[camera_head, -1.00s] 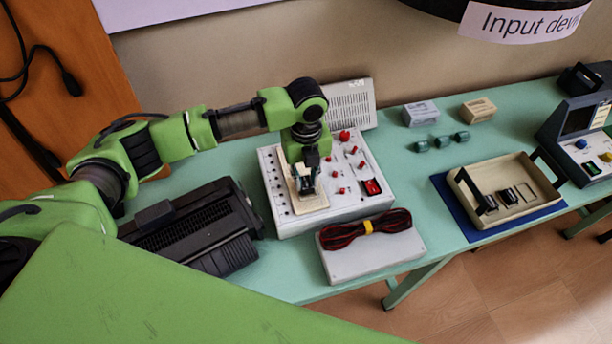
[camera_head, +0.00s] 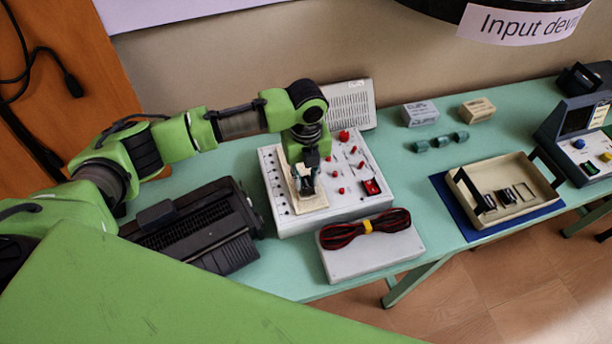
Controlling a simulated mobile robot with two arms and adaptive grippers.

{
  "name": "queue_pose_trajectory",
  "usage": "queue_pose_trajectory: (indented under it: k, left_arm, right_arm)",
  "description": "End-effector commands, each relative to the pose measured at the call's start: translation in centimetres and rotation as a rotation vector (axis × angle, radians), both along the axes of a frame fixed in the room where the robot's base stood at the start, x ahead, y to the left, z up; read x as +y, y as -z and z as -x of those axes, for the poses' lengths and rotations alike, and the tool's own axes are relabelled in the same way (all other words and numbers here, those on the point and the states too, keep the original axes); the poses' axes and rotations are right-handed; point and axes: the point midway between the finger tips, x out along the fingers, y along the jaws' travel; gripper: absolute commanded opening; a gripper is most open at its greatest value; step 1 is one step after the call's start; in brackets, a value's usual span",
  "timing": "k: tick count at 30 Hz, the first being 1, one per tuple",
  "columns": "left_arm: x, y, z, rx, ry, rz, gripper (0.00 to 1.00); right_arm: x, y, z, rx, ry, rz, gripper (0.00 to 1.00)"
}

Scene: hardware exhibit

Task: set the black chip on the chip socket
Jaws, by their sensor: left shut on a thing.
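My left arm comes in from the left, and its gripper (camera_head: 307,189) points down over the cream chip socket board (camera_head: 313,204). The board lies on the white panel box with red knobs (camera_head: 344,212). The gripper is shut on a small dark thing, most likely the black chip, which is mostly hidden between the fingers. The fingertips are at or just above the socket; I cannot tell whether the chip touches it. My right gripper is not in view.
A beige tray (camera_head: 487,224) with small dark parts stands on a blue mat at the right. A grey box (camera_head: 370,262) with a red-black cable coil (camera_head: 364,229) sits in front of the panel. A black device (camera_head: 200,232) stands left.

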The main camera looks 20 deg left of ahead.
Motion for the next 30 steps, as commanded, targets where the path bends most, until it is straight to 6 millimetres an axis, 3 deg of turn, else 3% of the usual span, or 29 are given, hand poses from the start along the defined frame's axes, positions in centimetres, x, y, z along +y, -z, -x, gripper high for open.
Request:
queue_pose_trajectory:
  k: [29, 30]
  left_arm:
    - [0.0, 1.4, 0.0, 0.001, 0.000, -0.001, 0.02]
    - [0.0, 1.3, 0.0, 0.001, 0.000, -0.001, 0.27]
  right_arm:
    - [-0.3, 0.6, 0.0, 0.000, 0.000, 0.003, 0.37]
    - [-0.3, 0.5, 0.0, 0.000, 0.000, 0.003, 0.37]
